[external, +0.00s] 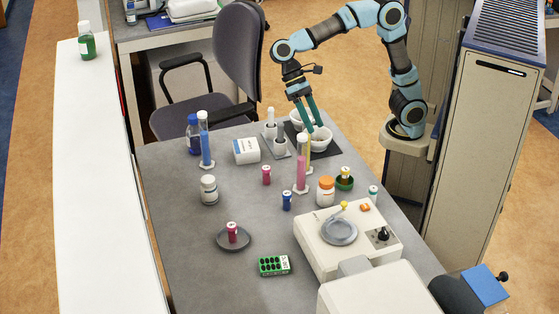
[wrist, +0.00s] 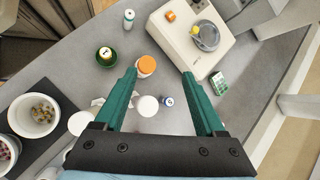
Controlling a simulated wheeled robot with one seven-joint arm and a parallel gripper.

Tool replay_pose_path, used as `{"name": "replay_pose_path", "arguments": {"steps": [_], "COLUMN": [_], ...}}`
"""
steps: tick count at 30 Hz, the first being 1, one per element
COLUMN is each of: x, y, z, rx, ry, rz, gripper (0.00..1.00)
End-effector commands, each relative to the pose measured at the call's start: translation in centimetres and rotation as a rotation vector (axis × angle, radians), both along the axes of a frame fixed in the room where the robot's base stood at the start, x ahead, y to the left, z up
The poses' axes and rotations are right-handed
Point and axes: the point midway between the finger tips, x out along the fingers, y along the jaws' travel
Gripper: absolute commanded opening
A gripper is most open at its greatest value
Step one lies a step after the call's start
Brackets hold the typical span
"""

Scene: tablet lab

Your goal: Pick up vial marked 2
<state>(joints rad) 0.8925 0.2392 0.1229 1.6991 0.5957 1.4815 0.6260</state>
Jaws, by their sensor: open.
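Several small capped vials stand on the grey table; their numbers are too small for me to read, so I cannot tell which is marked 2. In the external view these are a crimson vial (external: 266,175), a blue vial (external: 287,200), a red vial (external: 232,231) on a dark round dish, a yellow-banded vial (external: 346,173) in a green dish and a teal vial (external: 373,191). My gripper (external: 315,129) is open and empty, above the table near the white bowls. In the wrist view, the blue vial (wrist: 167,102) shows between the spread fingers of my gripper (wrist: 159,74).
Tall cylinders with pink liquid (external: 301,172) and blue liquid (external: 206,148) stand on the table. An orange-capped jar (external: 326,190) is beside the green dish. A white instrument (external: 320,250) fills the right front. A green rack (external: 273,265) lies at the front.

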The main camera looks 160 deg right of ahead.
Motion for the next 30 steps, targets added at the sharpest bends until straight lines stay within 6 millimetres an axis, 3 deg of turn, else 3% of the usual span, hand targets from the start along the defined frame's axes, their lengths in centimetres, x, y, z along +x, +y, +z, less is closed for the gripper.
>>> {"name": "replay_pose_path", "arguments": {"steps": [1, 6, 12, 20, 24, 30], "x": [0.0, -0.7, -2.6, -5.7, -5.3, -5.2], "y": [-3.1, -10.1, -16.0, -22.0, -21.4, -21.4], "z": [-0.3, -0.1, 0.0, 0.0, -6.2, -13.6], "rx": [0.078, 0.291, 0.467, 0.646, 0.646, 0.642], "ry": [0.011, 0.025, 0.019, -0.001, 0.009, 0.008], "rz": [-0.109, -0.359, -0.538, -0.699, -0.688, -0.686], "gripper": [0.72, 0.72, 0.72, 0.72, 0.72, 0.72]}}
